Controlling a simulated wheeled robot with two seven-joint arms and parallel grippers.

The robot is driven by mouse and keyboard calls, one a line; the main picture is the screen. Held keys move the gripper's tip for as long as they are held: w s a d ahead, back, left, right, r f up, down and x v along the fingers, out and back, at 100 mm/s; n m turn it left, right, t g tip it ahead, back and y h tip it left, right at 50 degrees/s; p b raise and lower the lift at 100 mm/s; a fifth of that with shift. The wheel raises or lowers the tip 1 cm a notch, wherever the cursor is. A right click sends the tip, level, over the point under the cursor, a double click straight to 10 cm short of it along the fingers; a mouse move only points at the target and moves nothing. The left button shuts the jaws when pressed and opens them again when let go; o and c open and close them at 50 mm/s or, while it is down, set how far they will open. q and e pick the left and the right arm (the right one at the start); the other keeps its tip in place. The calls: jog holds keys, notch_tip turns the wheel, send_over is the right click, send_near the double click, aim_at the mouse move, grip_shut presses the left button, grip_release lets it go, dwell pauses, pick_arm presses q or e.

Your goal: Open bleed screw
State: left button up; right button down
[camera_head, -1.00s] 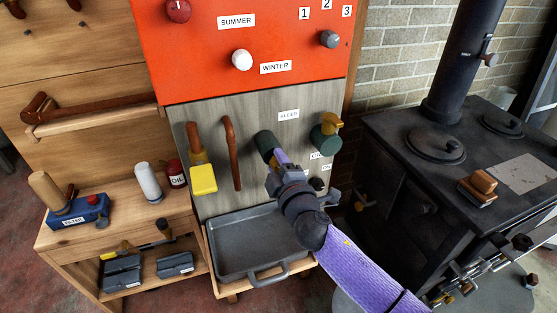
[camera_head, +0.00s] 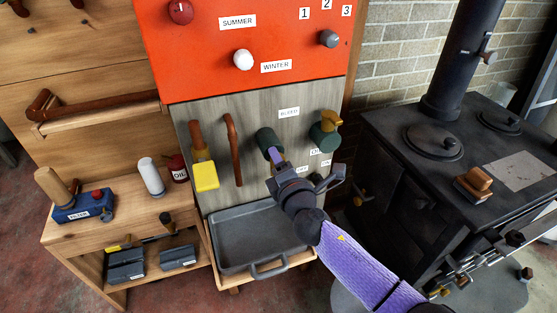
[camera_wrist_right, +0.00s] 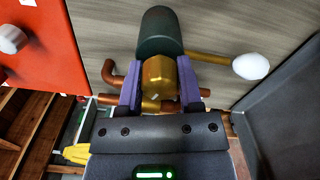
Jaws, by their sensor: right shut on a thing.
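The bleed screw shows as a brass hex head (camera_wrist_right: 159,77) on a dark green cylindrical body in the right wrist view. In the head view its green body (camera_head: 265,138) stands out from the grey wood panel, left of and below the BLEED label (camera_head: 289,113). My right gripper (camera_head: 275,156) reaches up to it from below. In the right wrist view its purple fingers (camera_wrist_right: 159,90) are shut on the brass head, one on each side. The head itself is hidden behind the fingers in the head view. My left gripper is not in view.
A green valve with a brass handle (camera_head: 327,130) sits close on the right. A brown pipe (camera_head: 234,150) and a yellow-ended tool (camera_head: 204,175) are on the left. A grey tray (camera_head: 237,231) lies below. A black stove (camera_head: 435,150) stands on the right.

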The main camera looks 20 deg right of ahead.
jog(key=shift+f, duration=0.1)
dwell(0.3)
jog(key=c, duration=0.7)
grip_release()
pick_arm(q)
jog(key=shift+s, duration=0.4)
pick_arm(e)
jog(key=o, duration=0.4)
jog(key=shift+o, duration=0.2)
jog(key=shift+s, duration=0.3)
pick_arm(q)
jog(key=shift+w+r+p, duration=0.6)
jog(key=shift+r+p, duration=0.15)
jog(key=shift+p, duration=0.05)
pick_arm(e)
jog(key=s, duration=0.9)
jog(key=shift+s+d, duration=0.15)
jog(key=shift+s, duration=0.05)
